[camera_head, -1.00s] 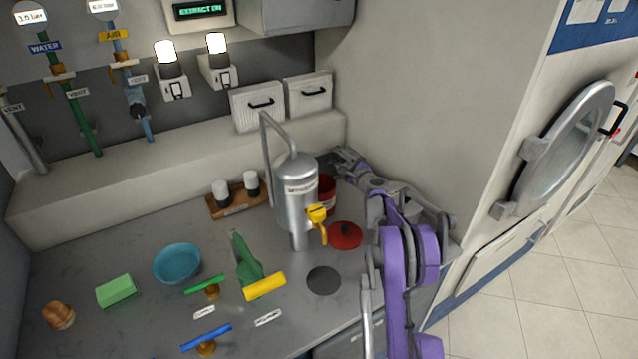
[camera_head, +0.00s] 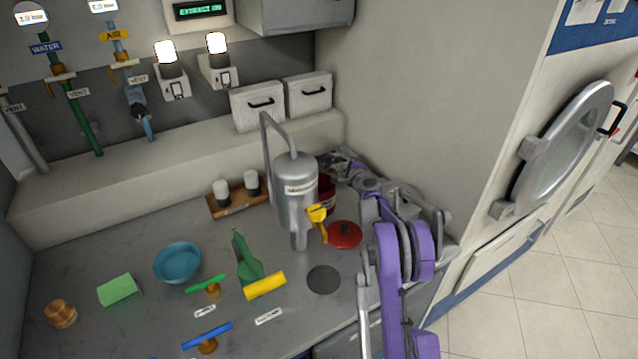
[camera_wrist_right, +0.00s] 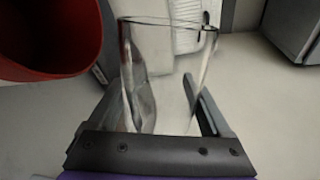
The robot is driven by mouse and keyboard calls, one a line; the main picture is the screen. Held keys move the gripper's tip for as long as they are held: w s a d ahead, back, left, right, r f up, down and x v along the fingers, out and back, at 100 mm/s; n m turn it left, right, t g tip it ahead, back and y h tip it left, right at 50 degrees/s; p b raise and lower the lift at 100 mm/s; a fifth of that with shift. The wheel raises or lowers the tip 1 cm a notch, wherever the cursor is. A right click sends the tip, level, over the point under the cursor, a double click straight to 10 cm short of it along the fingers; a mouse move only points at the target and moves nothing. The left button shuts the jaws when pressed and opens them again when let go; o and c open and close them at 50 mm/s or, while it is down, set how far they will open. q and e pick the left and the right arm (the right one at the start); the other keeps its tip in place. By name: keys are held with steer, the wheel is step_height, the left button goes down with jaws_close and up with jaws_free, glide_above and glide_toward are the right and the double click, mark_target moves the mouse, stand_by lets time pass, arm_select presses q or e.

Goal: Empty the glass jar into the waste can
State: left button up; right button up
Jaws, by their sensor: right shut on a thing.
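The glass jar (camera_wrist_right: 168,75) is clear and stands between the fingers of my right gripper (camera_wrist_right: 163,105) in the right wrist view, rim at the top. The gripper is shut on it. Its contents cannot be made out through the glass. The red waste can (camera_wrist_right: 50,35) is close beside the jar, on the left of that view. In the head view the can (camera_head: 327,188) stands on the counter, partly hidden behind the steel tank, and my right gripper (camera_head: 338,160) is just behind it. The jar cannot be made out there. My left gripper is not in view.
The steel tank (camera_head: 296,195) with a yellow tap stands in front of the can. A red lid (camera_head: 344,235) and dark disc (camera_head: 323,279) lie on the counter. A blue bowl (camera_head: 177,262), green block (camera_head: 118,290) and coloured-handled tools are further left. A wall rises at right.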

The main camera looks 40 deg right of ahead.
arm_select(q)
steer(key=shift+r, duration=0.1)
arm_select(e)
steer(key=shift+a+r, duration=0.15)
steer(key=shift+w+a+r+n, duration=0.2)
steer(key=shift+a+n, duration=0.1)
steer(key=shift+n, duration=0.2)
arm_select(q)
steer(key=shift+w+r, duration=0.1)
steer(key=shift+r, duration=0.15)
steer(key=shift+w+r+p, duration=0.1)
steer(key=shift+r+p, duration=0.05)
steer(key=shift+p, duration=0.15)
arm_select(e)
steer(key=shift+f+n, duration=0.15)
steer(key=shift+n, duration=0.15)
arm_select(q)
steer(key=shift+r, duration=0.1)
arm_select(e)
steer(key=shift+s, duration=0.1)
